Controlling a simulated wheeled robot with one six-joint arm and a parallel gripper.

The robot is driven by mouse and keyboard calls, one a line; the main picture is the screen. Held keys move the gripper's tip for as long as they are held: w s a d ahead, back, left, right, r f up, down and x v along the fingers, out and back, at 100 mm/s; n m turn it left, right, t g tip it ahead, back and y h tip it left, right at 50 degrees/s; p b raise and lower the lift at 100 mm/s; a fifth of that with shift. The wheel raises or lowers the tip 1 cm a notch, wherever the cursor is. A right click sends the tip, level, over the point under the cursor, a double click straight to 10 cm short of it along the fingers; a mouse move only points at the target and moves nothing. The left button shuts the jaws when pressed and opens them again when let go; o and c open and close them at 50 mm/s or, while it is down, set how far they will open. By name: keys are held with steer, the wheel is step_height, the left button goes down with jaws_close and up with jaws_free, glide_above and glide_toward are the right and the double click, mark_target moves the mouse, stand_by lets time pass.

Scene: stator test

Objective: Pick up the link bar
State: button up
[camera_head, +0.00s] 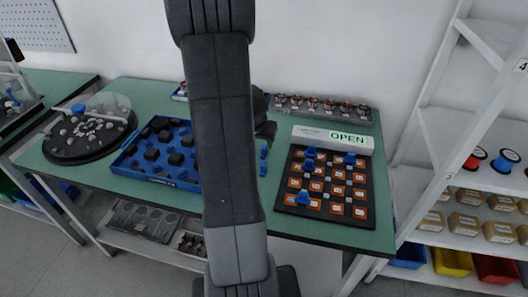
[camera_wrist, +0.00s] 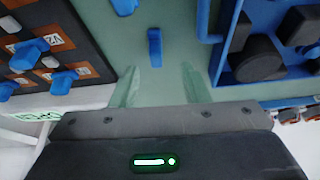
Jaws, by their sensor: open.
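A blue bar (camera_wrist: 155,48), which looks like the link bar, lies on the green table in the wrist view, between the blue tray and the dark board. In the head view, small blue pieces (camera_head: 263,152) show in that same gap, just right of my arm; I cannot tell which one is this bar. My gripper (camera_wrist: 158,76) is open and empty, its two pale see-through fingers on either side of the line to the bar, with the bar beyond the tips. My arm hides the fingers in the head view.
The blue tray (camera_head: 128,163) of dark parts is close on one side. The dark board (camera_head: 354,219) with orange squares and blue pieces is on the other, with an OPEN sign (camera_head: 330,139) behind it. Another blue piece (camera_wrist: 124,5) lies near the bar. Racks (camera_head: 318,106) stand at the back.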

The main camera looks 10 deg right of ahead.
mark_target(264, 147)
steer(key=x, duration=0.5)
steer(key=shift+s+d, duration=0.15)
steer(key=shift+d, duration=0.05)
steer(key=shift+r, duration=0.1)
jaws_close()
